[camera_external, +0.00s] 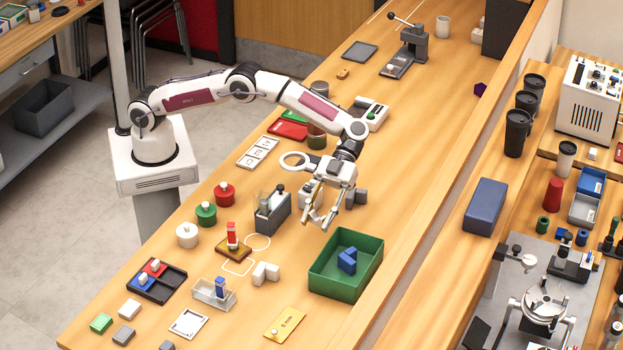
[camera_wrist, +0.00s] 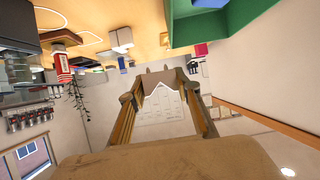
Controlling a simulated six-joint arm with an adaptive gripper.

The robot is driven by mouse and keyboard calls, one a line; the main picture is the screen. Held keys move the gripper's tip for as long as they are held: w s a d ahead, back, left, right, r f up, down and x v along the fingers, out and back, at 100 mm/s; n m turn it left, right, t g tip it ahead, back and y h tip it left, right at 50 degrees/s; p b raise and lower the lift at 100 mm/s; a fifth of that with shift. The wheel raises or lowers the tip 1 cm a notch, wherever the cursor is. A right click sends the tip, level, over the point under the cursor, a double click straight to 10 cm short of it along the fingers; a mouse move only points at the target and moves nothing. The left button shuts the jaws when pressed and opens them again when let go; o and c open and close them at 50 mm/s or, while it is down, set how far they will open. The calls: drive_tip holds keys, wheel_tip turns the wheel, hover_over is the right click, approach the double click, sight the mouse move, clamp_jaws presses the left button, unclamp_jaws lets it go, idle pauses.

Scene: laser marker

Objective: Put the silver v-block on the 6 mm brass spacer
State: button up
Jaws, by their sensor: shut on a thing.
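My gripper (camera_external: 318,217) is above the table, just left of the green bin, with its fingers pointing down. In the wrist view its two fingers (camera_wrist: 159,82) close on a grey block with a V-shaped notch (camera_wrist: 160,78), which looks like the silver v-block. In the external view the held block is too small to make out between the fingers. A flat brass-coloured plate (camera_external: 285,323), likely the 6 mm brass spacer, lies at the table's front, below and left of the bin. Its dark marking is too small to read.
The green bin (camera_external: 322,274) holds a blue block (camera_external: 347,260). A pale notched block (camera_external: 265,273) and a clear holder with a blue piece (camera_external: 214,294) stand left of it. A grey box (camera_external: 272,214) stands left of my gripper. Bare table surrounds the brass plate.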

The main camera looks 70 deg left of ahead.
drive_tip(key=s+d+r, duration=0.3)
drive_tip(key=s+d, duration=0.9)
drive_tip(key=s, duration=0.3)
drive_tip(key=n+t+h, duration=0.3)
drive_tip(key=n+t, duration=0.3)
drive_tip(key=n, duration=0.1)
hover_over(290, 317)
drive_tip(key=shift+f, duration=2.15)
drive_tip(key=shift+f, duration=0.15)
drive_tip(key=shift+f, duration=2.95)
drive_tip(key=shift+f, duration=1.9)
drive_tip(key=shift+c, duration=0.6)
drive_tip(key=shift+f, duration=0.1)
